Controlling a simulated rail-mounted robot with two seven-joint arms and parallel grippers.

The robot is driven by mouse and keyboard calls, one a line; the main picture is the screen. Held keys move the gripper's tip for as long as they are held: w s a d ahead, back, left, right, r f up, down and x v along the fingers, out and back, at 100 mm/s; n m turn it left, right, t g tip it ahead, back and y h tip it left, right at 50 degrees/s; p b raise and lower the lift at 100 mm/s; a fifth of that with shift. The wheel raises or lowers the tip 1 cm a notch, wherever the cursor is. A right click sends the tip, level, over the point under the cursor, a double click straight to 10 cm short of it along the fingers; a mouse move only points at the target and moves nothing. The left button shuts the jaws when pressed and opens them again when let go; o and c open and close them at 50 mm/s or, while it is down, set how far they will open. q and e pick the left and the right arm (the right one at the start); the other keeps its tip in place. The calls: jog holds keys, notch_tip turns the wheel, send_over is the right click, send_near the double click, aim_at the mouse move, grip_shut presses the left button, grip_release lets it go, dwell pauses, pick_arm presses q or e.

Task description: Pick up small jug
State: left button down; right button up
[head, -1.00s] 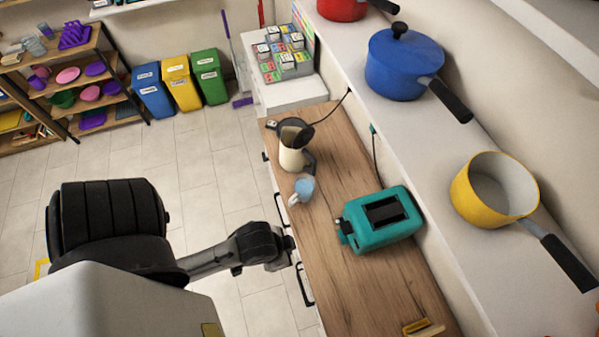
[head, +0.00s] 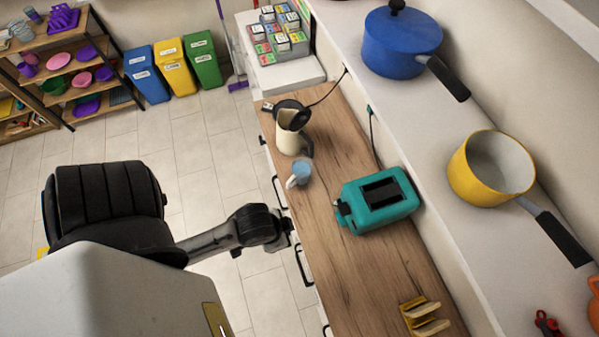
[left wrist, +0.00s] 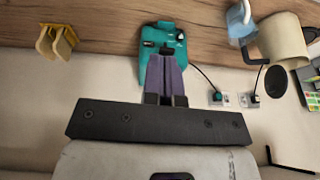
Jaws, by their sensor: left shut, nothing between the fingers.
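The small jug (head: 301,172), pale blue and white, stands on the wooden counter in front of the cream kettle (head: 291,136). It also shows at the top right of the left wrist view (left wrist: 240,24), cut off by the frame's edge, with the kettle (left wrist: 285,40) beside it. My left gripper (left wrist: 164,60) has its purple fingers together and empty, and they overlap the teal toaster (left wrist: 163,42) in that view. In the head view my left arm ends near the counter's front edge, below and left of the jug; its fingers cannot be made out there. My right gripper is out of view.
The teal toaster (head: 378,200) stands right of the jug. A yellow rack (head: 424,316) lies nearer on the counter (head: 345,255). A blue pot (head: 398,43) and a yellow saucepan (head: 491,167) sit on the shelf above. Bare counter lies between toaster and rack.

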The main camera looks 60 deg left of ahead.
pick_arm(q)
jog(key=c, duration=1.8)
grip_release()
jog(key=o, duration=0.7)
jog(key=shift+d, duration=0.2)
